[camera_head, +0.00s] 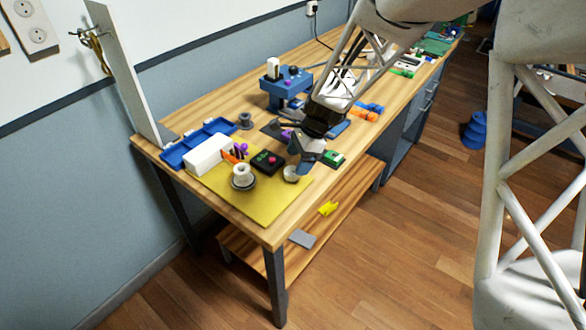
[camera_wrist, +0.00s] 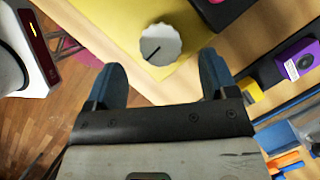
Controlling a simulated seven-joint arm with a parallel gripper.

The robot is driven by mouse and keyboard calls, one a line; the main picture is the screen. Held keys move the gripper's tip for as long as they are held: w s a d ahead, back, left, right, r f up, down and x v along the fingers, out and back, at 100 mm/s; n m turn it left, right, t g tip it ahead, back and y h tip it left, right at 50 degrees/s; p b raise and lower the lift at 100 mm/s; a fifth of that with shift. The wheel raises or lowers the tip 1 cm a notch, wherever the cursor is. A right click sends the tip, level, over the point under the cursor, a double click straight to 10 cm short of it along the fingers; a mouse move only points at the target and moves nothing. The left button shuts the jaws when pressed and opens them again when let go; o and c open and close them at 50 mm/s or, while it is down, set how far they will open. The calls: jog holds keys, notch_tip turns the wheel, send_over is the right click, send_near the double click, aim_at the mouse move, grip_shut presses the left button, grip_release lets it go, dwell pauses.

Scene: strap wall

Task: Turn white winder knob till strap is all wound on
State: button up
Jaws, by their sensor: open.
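A white ribbed knob (camera_wrist: 160,44) with a dark line on its face sits on the yellow mat in the wrist view. In the head view the white knob (camera_head: 290,174) is near the mat's right edge. My gripper (camera_head: 304,162) is open beside and above it. In the wrist view my gripper (camera_wrist: 160,66) has its blue fingers spread on either side of the knob, with gaps and nothing held. I cannot make out a strap in either view.
The yellow mat (camera_head: 262,205) covers the table's near corner. A white spool (camera_head: 243,174), a black button box (camera_head: 267,162), a white block (camera_head: 207,153) and a blue tray (camera_head: 180,152) stand left of the gripper. A green block (camera_head: 333,158) is close on its right.

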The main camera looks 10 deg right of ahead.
aim_at(292, 171)
jog(key=shift+x, duration=2.05)
jog(key=c, duration=0.9)
